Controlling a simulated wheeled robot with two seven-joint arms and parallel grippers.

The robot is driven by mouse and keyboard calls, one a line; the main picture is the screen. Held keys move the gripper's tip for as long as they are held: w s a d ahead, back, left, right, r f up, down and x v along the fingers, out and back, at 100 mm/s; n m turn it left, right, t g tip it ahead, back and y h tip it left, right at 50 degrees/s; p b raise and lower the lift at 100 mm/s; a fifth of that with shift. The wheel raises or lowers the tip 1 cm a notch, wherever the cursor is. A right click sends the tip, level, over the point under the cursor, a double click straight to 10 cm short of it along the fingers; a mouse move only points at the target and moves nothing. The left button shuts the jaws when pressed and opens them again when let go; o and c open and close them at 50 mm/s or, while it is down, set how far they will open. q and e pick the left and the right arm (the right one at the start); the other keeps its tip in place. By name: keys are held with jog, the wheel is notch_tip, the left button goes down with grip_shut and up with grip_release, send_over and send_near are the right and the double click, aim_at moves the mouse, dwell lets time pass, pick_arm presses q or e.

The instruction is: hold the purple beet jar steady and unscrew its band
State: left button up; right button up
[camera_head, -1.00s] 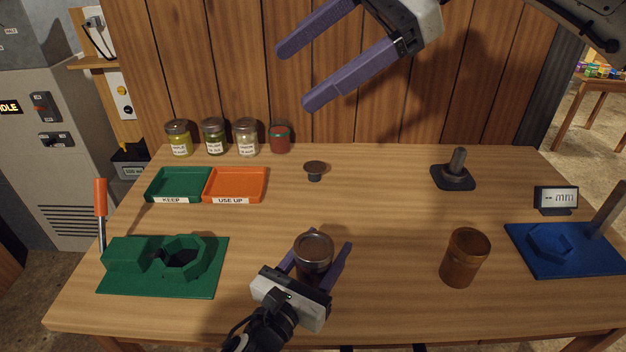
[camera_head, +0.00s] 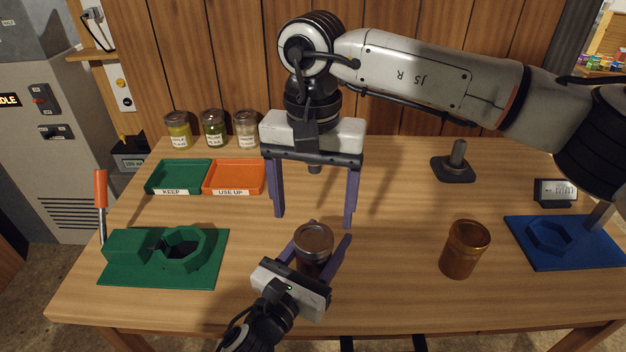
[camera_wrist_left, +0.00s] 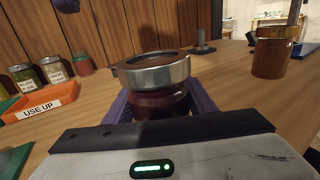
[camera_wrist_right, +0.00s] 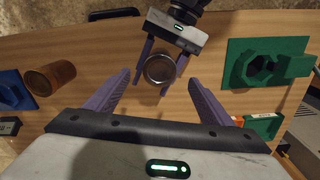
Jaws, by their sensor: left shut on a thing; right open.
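The purple beet jar (camera_head: 312,262) stands upright on the table, dark red glass under a metal band (camera_head: 314,238). It also shows in the left wrist view (camera_wrist_left: 158,104), with its band (camera_wrist_left: 155,73) above the fingers. My left gripper (camera_head: 318,262) is shut on the jar's body, one finger on each side. My right gripper (camera_head: 312,220) is open and empty, pointing down above and behind the jar. In the right wrist view the band (camera_wrist_right: 160,69) shows from above, between and beyond the open fingers (camera_wrist_right: 158,88).
A green fixture (camera_head: 165,262) stands at left, with a green tray (camera_head: 180,178) and an orange tray (camera_head: 236,177) behind. Several jars (camera_head: 212,130) stand at the back. An amber jar (camera_head: 463,252) and a blue fixture (camera_head: 570,255) are at right.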

aim_at(316, 240)
notch_tip(316, 240, down, 6)
dwell(0.4)
jog(key=c, duration=1.2)
jog(key=n, duration=0.3)
jog(key=shift+d, duration=0.1)
jog(key=shift+n, duration=0.8)
jog(key=n, duration=0.2)
jog(key=shift+n, duration=0.4)
jog(key=shift+d+n, duration=0.1)
jog(key=shift+n, duration=0.8)
